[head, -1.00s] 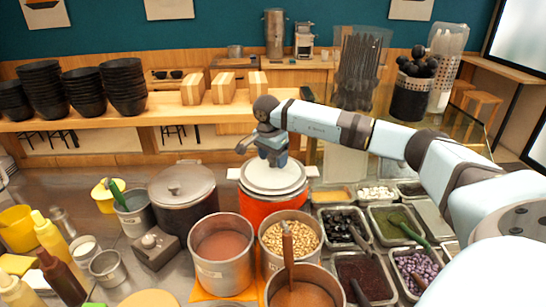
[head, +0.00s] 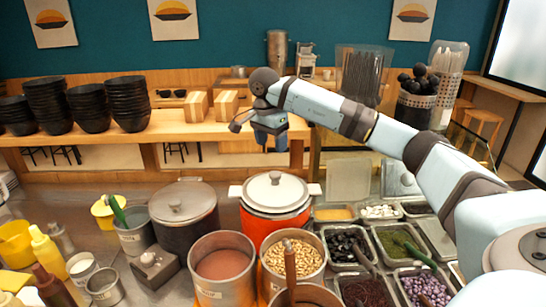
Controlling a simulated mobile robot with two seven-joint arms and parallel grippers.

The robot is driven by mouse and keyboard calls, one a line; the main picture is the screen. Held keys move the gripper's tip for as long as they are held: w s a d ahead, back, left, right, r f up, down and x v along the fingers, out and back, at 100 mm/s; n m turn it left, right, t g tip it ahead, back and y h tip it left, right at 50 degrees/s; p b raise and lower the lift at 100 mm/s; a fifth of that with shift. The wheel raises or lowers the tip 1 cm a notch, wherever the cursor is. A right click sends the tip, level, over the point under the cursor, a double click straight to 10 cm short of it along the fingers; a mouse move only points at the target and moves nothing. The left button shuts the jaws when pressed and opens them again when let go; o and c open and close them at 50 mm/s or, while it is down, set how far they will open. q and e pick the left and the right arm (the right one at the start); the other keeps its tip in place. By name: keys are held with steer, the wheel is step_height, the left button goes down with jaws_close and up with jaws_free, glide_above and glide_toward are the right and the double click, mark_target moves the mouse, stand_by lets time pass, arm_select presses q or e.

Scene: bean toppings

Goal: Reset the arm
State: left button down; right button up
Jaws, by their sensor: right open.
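My right arm reaches in from the right, and its gripper (head: 268,143) hangs in the air above and behind the orange pot (head: 274,226). The gripper points downward, its jaws are open, and it holds nothing that I can see. The orange pot has a white lid (head: 276,192) with a dark knob, and the gripper is apart from it. My left gripper is not in view.
A metal bucket of beans (head: 295,262) and a bucket of brown paste (head: 222,264) stand in front of the orange pot. A lidded dark pot (head: 184,222) stands left. Topping trays (head: 347,246) fill the right. Stacked black bowls (head: 88,108) line the back shelf.

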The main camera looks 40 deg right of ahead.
steer(key=shift+r, duration=0.4)
